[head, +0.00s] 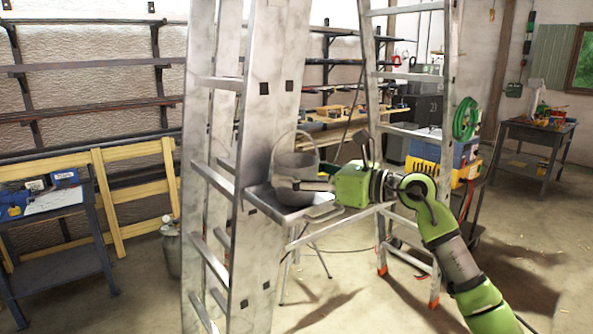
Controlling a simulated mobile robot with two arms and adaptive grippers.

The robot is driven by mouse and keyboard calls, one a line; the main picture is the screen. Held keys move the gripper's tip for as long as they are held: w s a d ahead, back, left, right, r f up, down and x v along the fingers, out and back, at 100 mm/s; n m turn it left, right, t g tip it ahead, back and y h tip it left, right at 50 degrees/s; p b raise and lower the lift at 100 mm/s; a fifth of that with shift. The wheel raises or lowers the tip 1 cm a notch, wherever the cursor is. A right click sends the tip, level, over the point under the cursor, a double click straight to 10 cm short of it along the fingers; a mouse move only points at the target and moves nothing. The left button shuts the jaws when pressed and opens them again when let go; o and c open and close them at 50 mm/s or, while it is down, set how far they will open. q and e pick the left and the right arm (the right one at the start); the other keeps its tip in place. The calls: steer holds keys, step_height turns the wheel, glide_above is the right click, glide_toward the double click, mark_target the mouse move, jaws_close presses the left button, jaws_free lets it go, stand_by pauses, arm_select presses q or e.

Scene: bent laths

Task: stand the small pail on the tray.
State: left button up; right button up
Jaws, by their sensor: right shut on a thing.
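The small pail (294,163) is grey metal with a thin raised hoop handle. It looks upright, over the grey tray (263,203). The tray juts out beside the large metal ladder and has a loop handle at its right end. My right gripper (299,184) comes in from the right and is shut on the pail's lower part. The fingers cover part of the pail, and I cannot tell whether its base touches the tray. My left gripper is not in view.
A tall metal ladder (262,120) stands directly left of the tray. A second stepladder (449,110) stands behind my right arm. A workbench (540,135) is at the far right, and a dark table (62,258) at the left. Floor at the lower right is mostly open.

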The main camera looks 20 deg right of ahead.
steer(key=shift+f, duration=0.1)
steer(key=shift+f, duration=0.15)
steer(key=o, duration=1.2)
steer(key=shift+r, duration=0.25)
steer(key=b+v, duration=0.1)
steer(key=v, duration=0.2)
steer(key=b+v, duration=0.1)
steer(key=v, duration=0.3)
steer(key=b+v, duration=0.1)
steer(key=v, duration=0.2)
steer(key=shift+s+d+f+b, duration=0.2)
steer(key=shift+s+d+b, duration=0.05)
steer(key=shift+s+b, duration=0.1)
steer(key=shift+s+d+r, duration=0.2)
steer(key=shift+s+d, duration=0.25)
steer(key=shift+s, duration=0.05)
